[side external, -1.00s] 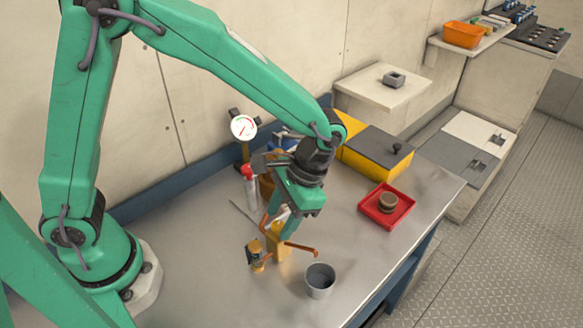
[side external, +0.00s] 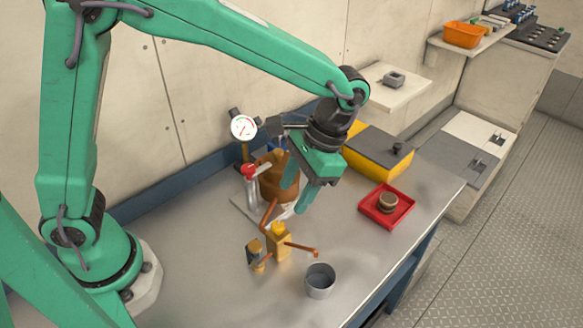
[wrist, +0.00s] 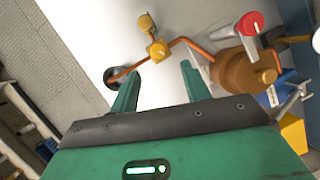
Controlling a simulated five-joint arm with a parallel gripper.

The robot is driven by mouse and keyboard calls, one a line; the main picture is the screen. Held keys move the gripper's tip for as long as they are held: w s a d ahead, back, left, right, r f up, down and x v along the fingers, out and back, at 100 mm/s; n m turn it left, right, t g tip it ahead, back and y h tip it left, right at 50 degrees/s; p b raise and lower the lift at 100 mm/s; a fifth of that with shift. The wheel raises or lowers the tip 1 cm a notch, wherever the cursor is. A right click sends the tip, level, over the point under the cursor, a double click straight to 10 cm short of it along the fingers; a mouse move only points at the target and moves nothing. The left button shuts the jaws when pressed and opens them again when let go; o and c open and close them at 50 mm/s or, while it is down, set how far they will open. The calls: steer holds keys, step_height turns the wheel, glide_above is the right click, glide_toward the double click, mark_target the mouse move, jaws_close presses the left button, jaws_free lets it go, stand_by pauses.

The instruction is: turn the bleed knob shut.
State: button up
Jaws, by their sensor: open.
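My gripper (side external: 297,188) is open and empty, above and behind the block, apart from the knob. In the wrist view its two fingers (wrist: 160,72) are spread with bare bench between them.
A grey cup (side external: 320,281) stands near the pipe's open end. A brown vessel (side external: 274,184), a red-topped silver cylinder (side external: 249,171) and a gauge (side external: 243,127) stand behind. A red tray (side external: 371,209) and yellow box (side external: 362,161) are at right. The front left bench is clear.

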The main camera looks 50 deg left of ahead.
mark_target(278, 224)
steer(key=shift+r, duration=0.2)
stand_by(0.3)
steer(key=shift+s+a+r+t+h, duration=0.1)
steer(key=shift+s+a+t+h, duration=0.2)
steer(key=shift+s+t, duration=0.3)
steer(key=shift+s+a+r+t+h, duration=0.1)
steer(key=shift+s+a+t+h, duration=0.1)
steer(key=shift+s+t+h, duration=0.3)
steer(key=shift+s+a+r+t+h, duration=0.1)
steer(key=shift+s+a+t+h, duration=0.15)
steer(key=shift+s+t, duration=0.45)
steer(key=shift+w+f, duration=0.1)
steer(key=shift+f, duration=0.05)
steer(key=shift+f, duration=3.85)
steer(key=shift+c, duration=0.2)
steer(key=c, duration=1)
